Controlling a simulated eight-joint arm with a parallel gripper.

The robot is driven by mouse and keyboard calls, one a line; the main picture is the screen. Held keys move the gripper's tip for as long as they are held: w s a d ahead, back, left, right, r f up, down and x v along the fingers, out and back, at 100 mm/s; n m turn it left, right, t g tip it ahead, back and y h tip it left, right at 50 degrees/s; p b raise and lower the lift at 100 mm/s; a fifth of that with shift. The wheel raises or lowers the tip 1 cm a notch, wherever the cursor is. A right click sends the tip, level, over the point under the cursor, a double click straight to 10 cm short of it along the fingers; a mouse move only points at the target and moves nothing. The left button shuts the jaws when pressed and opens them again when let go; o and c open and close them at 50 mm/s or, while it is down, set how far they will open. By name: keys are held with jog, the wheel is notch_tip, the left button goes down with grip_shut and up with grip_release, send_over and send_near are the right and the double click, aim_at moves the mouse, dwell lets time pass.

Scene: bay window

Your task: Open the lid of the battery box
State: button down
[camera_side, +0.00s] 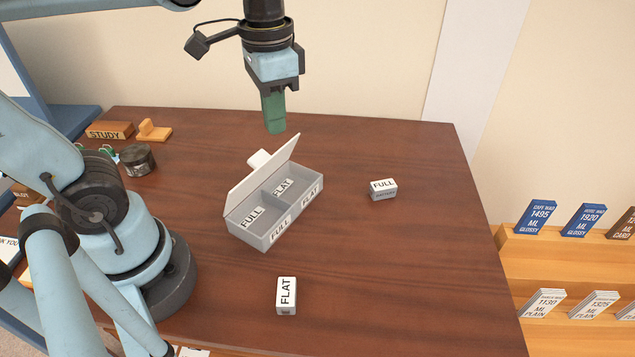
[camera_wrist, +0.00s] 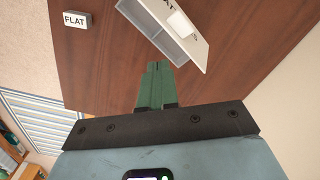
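The grey battery box (camera_side: 262,236) stands on the brown table. Its white lid (camera_side: 262,176) is raised, standing steeply along the back long edge, with a white tab on its outer side. Two compartments show inside, labelled FULL and FLAT; I see no battery in them. In the wrist view the box (camera_wrist: 155,29) and lid (camera_wrist: 200,50) are partly cut off at the top. My gripper (camera_side: 275,129) hangs above the table behind the box, apart from the lid. Its green fingers (camera_wrist: 157,66) are together with nothing visible between them.
A block marked FULL (camera_side: 383,190) lies right of the box. A block marked FLAT (camera_side: 286,296) lies in front of it. A dark round tin (camera_side: 138,160), a STUDY block (camera_side: 109,130) and an orange piece (camera_side: 154,131) sit at the back left. The table's right side is clear.

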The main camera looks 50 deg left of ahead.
jog(key=shift+s+a+r, duration=0.15)
jog(key=shift+a, duration=0.3)
jog(key=shift+s+a+r, duration=0.15)
jog(key=shift+a, duration=0.25)
jog(key=shift+a, duration=0.15)
jog(key=shift+s+a+r, duration=0.1)
jog(key=shift+s+a, duration=0.25)
jog(key=shift+a, duration=0.55)
jog(key=shift+s+a+r, duration=0.1)
jog(key=shift+s+a, duration=0.2)
jog(key=shift+a, duration=0.55)
jog(key=shift+d+r, duration=0.1)
jog(key=shift+w+d+r, duration=0.25)
jog(key=shift+d+r, duration=0.45)
jog(key=shift+w+d+r, duration=0.25)
jog(key=shift+d+r, duration=0.4)
jog(key=shift+r, duration=0.05)
